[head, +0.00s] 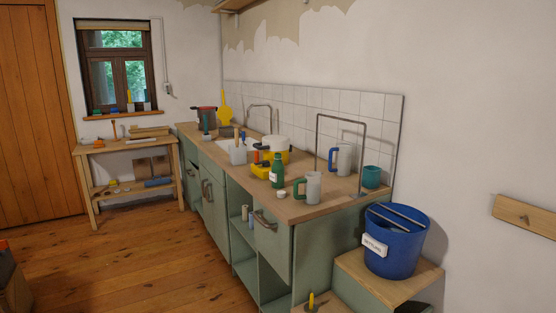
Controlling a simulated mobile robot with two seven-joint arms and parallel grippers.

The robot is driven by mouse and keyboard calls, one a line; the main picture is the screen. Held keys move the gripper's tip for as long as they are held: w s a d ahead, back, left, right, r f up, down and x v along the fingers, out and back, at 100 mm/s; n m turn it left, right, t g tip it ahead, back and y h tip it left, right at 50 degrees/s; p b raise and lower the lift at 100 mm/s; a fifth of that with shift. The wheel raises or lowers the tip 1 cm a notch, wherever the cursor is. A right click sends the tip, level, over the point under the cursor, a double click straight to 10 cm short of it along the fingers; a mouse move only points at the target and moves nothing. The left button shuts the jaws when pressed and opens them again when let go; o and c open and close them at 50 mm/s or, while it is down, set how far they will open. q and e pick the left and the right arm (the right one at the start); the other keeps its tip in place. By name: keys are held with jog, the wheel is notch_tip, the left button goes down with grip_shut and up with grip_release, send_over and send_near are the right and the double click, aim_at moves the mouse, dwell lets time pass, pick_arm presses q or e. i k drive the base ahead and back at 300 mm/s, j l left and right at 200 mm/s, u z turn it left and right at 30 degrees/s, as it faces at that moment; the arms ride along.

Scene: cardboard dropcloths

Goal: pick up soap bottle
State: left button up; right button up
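A green bottle (277,172) with a pale label stands upright on the wooden counter (300,207), near its front edge. It looks like the soap bottle, but I cannot read the label. A small white round thing (281,194) lies just in front of it, and a grey mug with a green handle (312,187) stands to its right. A yellow object (260,171) sits close behind it on the left. Neither of my grippers is in view.
A tall metal frame (341,117) rises from the counter's right end. A blue bucket (395,240) stands on a wooden-topped step at the right. A white pot (275,145) and sink tap are further back. The wooden floor (150,265) left of the cabinets is mostly clear.

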aim_at(277, 175)
jog(key=i+j+z, duration=0.1)
jog(key=i+j, duration=0.3)
jog(key=i, duration=0.25)
jog(key=i+j, duration=0.45)
jog(key=i, duration=0.15)
jog(key=i+l+z, duration=0.05)
